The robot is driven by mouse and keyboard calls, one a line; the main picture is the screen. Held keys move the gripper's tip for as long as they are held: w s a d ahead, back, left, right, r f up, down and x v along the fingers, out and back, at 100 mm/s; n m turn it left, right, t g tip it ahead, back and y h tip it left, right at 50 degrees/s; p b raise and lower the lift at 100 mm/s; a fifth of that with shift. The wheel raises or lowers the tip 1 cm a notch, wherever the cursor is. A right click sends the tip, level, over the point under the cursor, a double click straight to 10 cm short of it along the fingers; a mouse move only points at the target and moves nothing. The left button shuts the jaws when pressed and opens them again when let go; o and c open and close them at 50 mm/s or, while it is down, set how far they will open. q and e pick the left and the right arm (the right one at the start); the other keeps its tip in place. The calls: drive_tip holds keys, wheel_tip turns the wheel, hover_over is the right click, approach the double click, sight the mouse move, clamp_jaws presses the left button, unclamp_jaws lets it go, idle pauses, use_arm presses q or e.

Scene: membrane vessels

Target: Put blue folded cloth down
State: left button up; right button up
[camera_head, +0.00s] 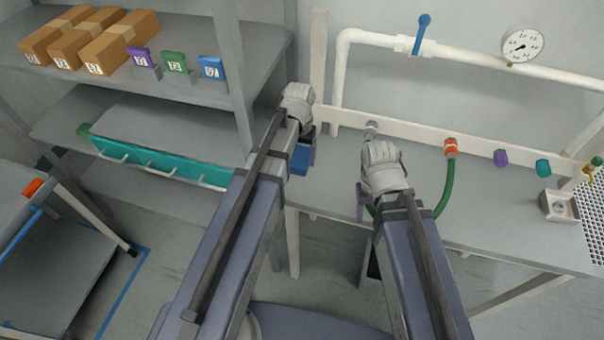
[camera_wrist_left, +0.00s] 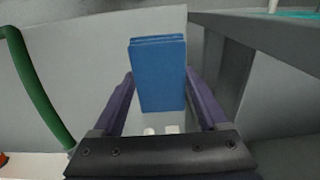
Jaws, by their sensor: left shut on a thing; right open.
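The blue folded cloth (camera_head: 299,161) is at the left end of the grey bench (camera_head: 330,185), partly hidden by my left arm in the head view. In the left wrist view the cloth (camera_wrist_left: 159,75) stands between the two purple fingers. My left gripper (camera_wrist_left: 160,98) is shut on it. Whether the cloth touches the bench top cannot be told. My right gripper (camera_head: 364,203) is open over the front part of the bench, mostly hidden by its own wrist.
A green hose (camera_head: 446,190) hangs from an orange-collared fitting (camera_head: 451,147) near my right gripper. A shelf rack (camera_head: 180,95) with cardboard boxes (camera_head: 115,40) and a teal tray (camera_head: 165,165) stands left.

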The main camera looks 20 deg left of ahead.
sight(300, 182)
use_arm(q)
drive_tip(key=shift+f+b, duration=5)
drive_tip(key=shift+f, duration=0.1)
drive_tip(key=shift+f, duration=0.15)
drive_tip(key=o, duration=1.1)
drive_tip(key=shift+r, duration=0.2)
wheel_tip(300, 182, up, 12)
drive_tip(key=p, duration=1.2)
drive_tip(key=shift+r, duration=0.1)
drive_tip(key=s+d+m, duration=0.1)
drive_tip(key=s+d, duration=0.2)
drive_tip(key=s, duration=0.1)
drive_tip(key=s+d+m, duration=0.1)
drive_tip(key=s+d, duration=0.3)
drive_tip(key=s, duration=0.1)
drive_tip(key=s+d+m+y, duration=0.1)
drive_tip(key=s+d, duration=0.2)
drive_tip(key=s, duration=0.2)
drive_tip(key=shift+s+d, duration=0.1)
drive_tip(key=shift+d, duration=0.15)
